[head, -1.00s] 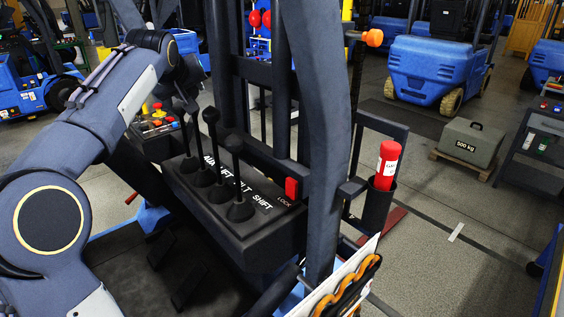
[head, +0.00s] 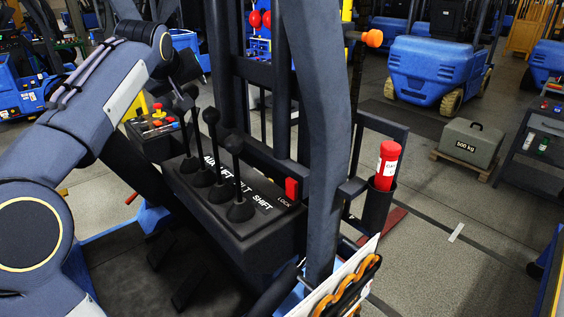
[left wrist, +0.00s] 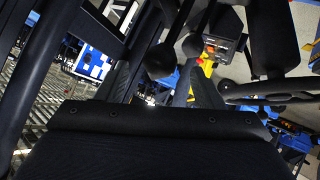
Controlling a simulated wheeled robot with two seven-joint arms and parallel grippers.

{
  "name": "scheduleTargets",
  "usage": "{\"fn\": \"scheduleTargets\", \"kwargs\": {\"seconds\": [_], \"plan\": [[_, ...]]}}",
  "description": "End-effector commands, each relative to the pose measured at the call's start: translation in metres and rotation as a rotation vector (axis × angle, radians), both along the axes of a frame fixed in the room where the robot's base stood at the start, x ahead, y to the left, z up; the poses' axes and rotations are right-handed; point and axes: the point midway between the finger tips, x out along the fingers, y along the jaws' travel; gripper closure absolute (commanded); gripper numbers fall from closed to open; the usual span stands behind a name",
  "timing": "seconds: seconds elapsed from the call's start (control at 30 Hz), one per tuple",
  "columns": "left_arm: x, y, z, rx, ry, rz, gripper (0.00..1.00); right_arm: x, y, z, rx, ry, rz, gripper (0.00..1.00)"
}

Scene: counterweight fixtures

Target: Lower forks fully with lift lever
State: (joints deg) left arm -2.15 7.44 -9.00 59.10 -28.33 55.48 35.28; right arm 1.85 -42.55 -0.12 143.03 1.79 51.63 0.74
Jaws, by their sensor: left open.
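A black console (head: 255,235) carries a row of several black levers with ball knobs, labelled AUX, LIFT, TILT and SHIFT. The lift lever (head: 203,178) appears to be the second from the left. The tilt lever (head: 215,155) and shift lever (head: 236,180) stand to its right. My left gripper (head: 187,88) is dark, open and above the left end of the row, partly hidden behind my wrist. In the left wrist view its two ribbed fingers (left wrist: 160,88) are apart, with a round dark knob (left wrist: 160,60) beyond them. I cannot tell whether they touch it. The forks are not clearly visible.
A red lock switch (head: 291,188) sits at the console's right end. Thick dark posts (head: 322,130) rise close to the levers. A red cylinder (head: 388,160) stands in a holder at right. A 500 kg weight (head: 470,142) and blue trucks (head: 432,70) are farther back.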

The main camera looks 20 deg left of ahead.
Motion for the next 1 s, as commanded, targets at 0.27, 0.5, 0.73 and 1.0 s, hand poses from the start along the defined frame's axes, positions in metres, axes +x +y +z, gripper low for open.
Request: {"fn": "scheduleTargets", "kwargs": {"seconds": [0.27, 0.5, 0.73, 1.0], "plan": [[-0.032, -0.014, 0.026, 0.0, -0.003, -0.002, 0.38, 0.0, 0.0, 0.004, 0.0, 0.0, 0.0, 0.64], [-0.052, -0.022, 0.04, 0.0, 0.0, 0.0, 0.38, 0.0, 0.0, 0.007, 0.0, 0.0, 0.0, 0.64], [-0.053, -0.022, 0.04, 0.0, 0.001, 0.0, 0.38, 0.0, 0.0, 0.007, 0.0, 0.0, 0.0, 0.64], [-0.053, -0.022, 0.04, 0.0, 0.0, 0.0, 0.38, 0.0, 0.0, 0.007, 0.0, 0.0, 0.0, 0.64]]}}
